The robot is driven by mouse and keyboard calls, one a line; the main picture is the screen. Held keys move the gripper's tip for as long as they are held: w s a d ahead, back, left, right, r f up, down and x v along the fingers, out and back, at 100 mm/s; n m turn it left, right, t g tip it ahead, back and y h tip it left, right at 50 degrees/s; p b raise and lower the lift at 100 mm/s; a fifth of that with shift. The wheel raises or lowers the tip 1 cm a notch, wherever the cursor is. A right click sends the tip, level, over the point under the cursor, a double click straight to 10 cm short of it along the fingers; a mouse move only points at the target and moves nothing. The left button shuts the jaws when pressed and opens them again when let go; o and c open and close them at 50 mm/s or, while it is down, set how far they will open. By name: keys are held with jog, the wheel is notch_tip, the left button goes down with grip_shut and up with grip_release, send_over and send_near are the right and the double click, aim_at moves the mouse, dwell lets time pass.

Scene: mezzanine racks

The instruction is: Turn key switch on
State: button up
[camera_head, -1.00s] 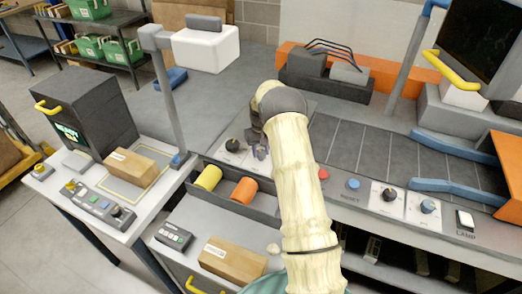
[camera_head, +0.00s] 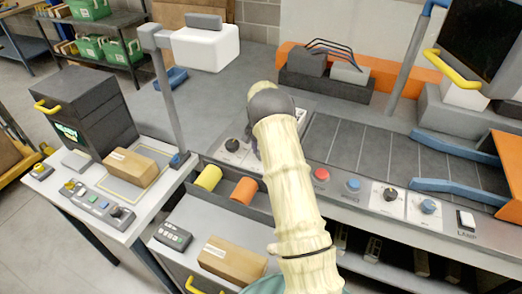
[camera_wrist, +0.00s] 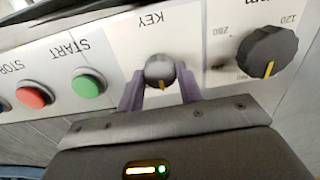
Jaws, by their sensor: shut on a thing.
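The key switch (camera_wrist: 159,70) is a small dark round knob with a yellow mark, on a white plate lettered KEY, upside down in the wrist view. My gripper (camera_wrist: 160,88) is shut on it, with one purple finger on each side. The yellow mark points toward my gripper, down in the picture. In the head view my arm hides the key switch and most of my gripper.
A black dial (camera_wrist: 267,52) with numbers sits right of the key switch in the wrist view. A green START button (camera_wrist: 88,85) and a red STOP button (camera_wrist: 33,95) are to its left. The conveyor (camera_head: 355,145) lies behind the panel.

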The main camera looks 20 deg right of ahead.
jog(key=m, duration=0.4)
jog(key=shift+m, duration=0.3)
jog(key=m, duration=0.4)
jog(key=shift+m+p, duration=0.3)
jog(key=o, duration=1)
jog(key=shift+r, duration=0.15)
notch_tip(320, 180, up, 17)
jog(key=shift+r+b, duration=0.1)
jog(key=shift+b, duration=0.85)
